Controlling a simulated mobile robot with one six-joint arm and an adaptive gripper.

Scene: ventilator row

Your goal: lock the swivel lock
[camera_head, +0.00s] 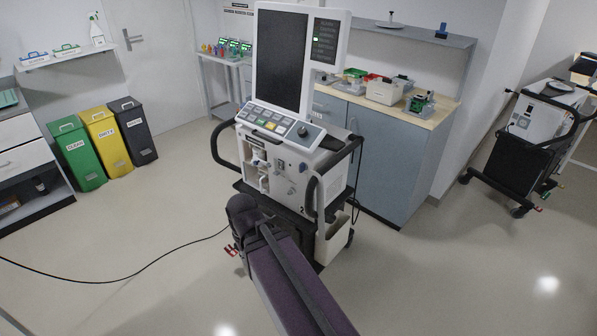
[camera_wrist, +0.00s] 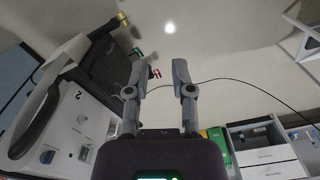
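The ventilator (camera_head: 292,170) on its wheeled cart stands in the middle of the head view. Its side, marked 2, fills the left of the wrist view (camera_wrist: 62,125). Small red tabs (camera_head: 231,250) show low beside the cart, left of my arm. In the wrist view a red tab (camera_wrist: 155,73) shows by my left finger, and a green one (camera_wrist: 138,52) is further left. I cannot tell which part is the swivel lock. My gripper (camera_wrist: 158,68) is open and empty, with floor between its fingers. In the head view my arm hides part of the cart's base.
A black cable (camera_head: 150,266) runs over the floor on the left. Green, yellow and dark bins (camera_head: 104,140) stand at the left wall. A blue-grey cabinet (camera_head: 375,160) is close behind the ventilator. Another cart (camera_head: 530,140) stands at the right. The front-right floor is clear.

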